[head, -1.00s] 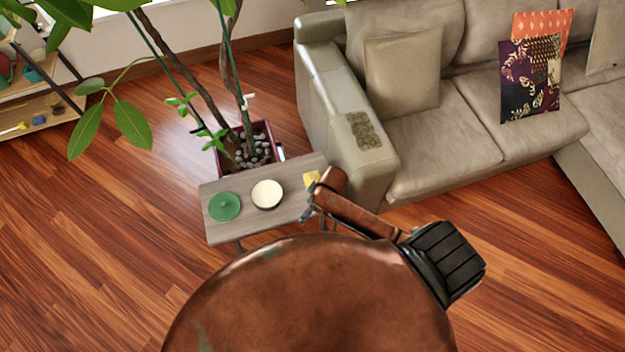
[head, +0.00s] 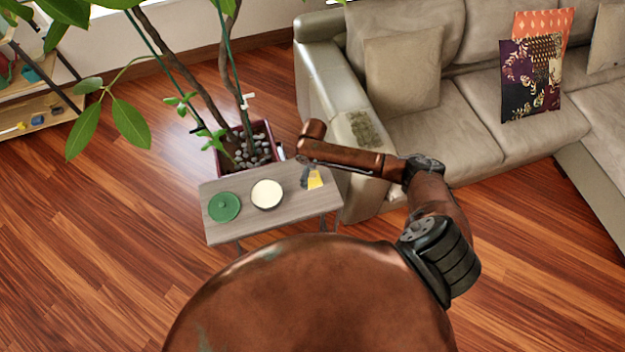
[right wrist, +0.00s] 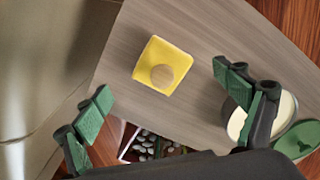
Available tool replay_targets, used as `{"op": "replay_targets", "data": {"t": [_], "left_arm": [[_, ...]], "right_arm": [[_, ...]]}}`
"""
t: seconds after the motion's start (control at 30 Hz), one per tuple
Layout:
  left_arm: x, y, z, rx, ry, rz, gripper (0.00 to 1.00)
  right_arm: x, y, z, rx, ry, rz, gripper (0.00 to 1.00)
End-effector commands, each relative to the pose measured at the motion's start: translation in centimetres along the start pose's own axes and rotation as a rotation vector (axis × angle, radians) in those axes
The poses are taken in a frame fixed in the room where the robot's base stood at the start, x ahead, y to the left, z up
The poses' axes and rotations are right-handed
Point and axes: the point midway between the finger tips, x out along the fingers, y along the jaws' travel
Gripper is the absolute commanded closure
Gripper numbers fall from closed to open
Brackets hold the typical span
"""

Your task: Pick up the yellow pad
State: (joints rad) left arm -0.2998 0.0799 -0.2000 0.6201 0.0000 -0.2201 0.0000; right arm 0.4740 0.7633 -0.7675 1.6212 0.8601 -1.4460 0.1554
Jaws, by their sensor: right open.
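The yellow pad (head: 316,181) lies on the right part of a small grey side table (head: 240,228). In the right wrist view the yellow pad (right wrist: 149,57) is square, with a small round tan piece on it. My right gripper (head: 304,178) is above the table beside the pad in the head view. In the right wrist view my right gripper (right wrist: 165,92) is open and empty, its green-padded fingers wide apart. The pad is a little beyond the fingertips, roughly centred between them. My left gripper is not in view.
A cream round item (head: 267,194) and a green round item (head: 224,207) stand left of the pad on the table. A potted plant (head: 250,146) is right behind the table. A beige sofa (head: 352,190) borders its right end. Open wooden floor lies left.

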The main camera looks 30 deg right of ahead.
Motion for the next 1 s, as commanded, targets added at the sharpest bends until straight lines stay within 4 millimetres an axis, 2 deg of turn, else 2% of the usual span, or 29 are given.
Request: {"op": "replay_targets", "data": {"t": [0.1,0.23,0.57,1.0], "left_arm": [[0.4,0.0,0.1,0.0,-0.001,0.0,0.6],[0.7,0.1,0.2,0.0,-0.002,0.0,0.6],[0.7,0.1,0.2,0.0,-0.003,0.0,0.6],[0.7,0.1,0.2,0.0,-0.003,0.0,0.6]], "right_arm": [[2.1,-0.2,0.0,0.0,-0.003,0.0,0.1],[3.7,-0.3,0.0,0.0,-0.002,0.0,0.1],[4.2,-0.2,-0.1,0.0,0.001,0.001,0.11],[4.2,-0.2,0.0,0.0,0.0,0.001,0.41]]}}
